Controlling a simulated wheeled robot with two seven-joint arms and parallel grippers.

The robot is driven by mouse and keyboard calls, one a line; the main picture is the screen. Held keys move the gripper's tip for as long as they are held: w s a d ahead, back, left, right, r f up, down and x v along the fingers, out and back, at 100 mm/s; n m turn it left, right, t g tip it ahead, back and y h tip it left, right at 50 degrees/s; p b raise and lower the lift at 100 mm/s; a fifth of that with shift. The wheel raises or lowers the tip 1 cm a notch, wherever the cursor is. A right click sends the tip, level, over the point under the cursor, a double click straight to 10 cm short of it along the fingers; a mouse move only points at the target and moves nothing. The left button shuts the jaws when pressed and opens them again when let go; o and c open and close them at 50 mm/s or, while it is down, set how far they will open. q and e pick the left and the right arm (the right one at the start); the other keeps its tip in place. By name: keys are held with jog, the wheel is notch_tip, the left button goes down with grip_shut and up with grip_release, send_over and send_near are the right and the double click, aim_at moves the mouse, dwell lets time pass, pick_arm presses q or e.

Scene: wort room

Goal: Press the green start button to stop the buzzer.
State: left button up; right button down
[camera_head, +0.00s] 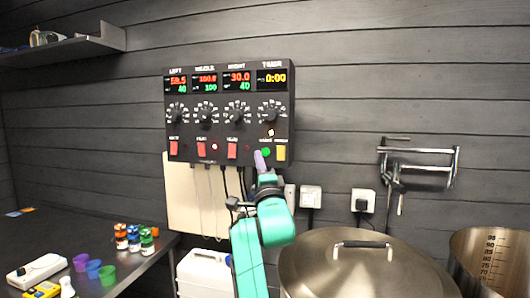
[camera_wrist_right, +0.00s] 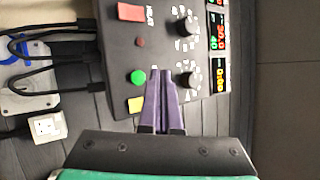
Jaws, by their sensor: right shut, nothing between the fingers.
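The green start button (camera_head: 266,152) is on the lower right of the black control panel (camera_head: 188,128), left of a yellow switch (camera_head: 281,153). The timer display (camera_head: 271,78) above reads 0:00. My right gripper (camera_head: 259,158) is shut and empty, its purple fingertips just left of the green button in the head view. In the right wrist view the green button (camera_wrist_right: 137,76) is fully visible, left of the shut fingertips (camera_wrist_right: 165,72), with a gap in the picture. Distance to the panel face is hard to tell. My left gripper is not in view.
Red switches (camera_head: 202,149) and dark knobs (camera_head: 269,114) sit close around the button. Cables hang below the panel. A lidded steel kettle (camera_head: 373,272) stands at lower right, below a wall-mounted metal fitting (camera_head: 425,176). A table (camera_head: 50,235) with small bottles and cups is at left.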

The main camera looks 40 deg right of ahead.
aim_at(264, 156)
jog(key=w+d, duration=0.1)
jog(key=w+d+p, duration=0.1)
jog(key=d, duration=0.1)
jog(key=shift+w+d+r, duration=0.1)
jog(key=shift+d+r, duration=0.05)
jog(key=shift+d, duration=0.15)
jog(key=shift+w+d, duration=0.25)
dwell(1.6)
jog(key=shift+w+d, duration=0.2)
jog(key=shift+d, duration=0.1)
jog(key=shift+w+d, duration=0.15)
jog(key=shift+d, duration=0.15)
dwell(0.6)
jog(key=shift+s+a, duration=0.45)
jog(key=shift+a, duration=0.2)
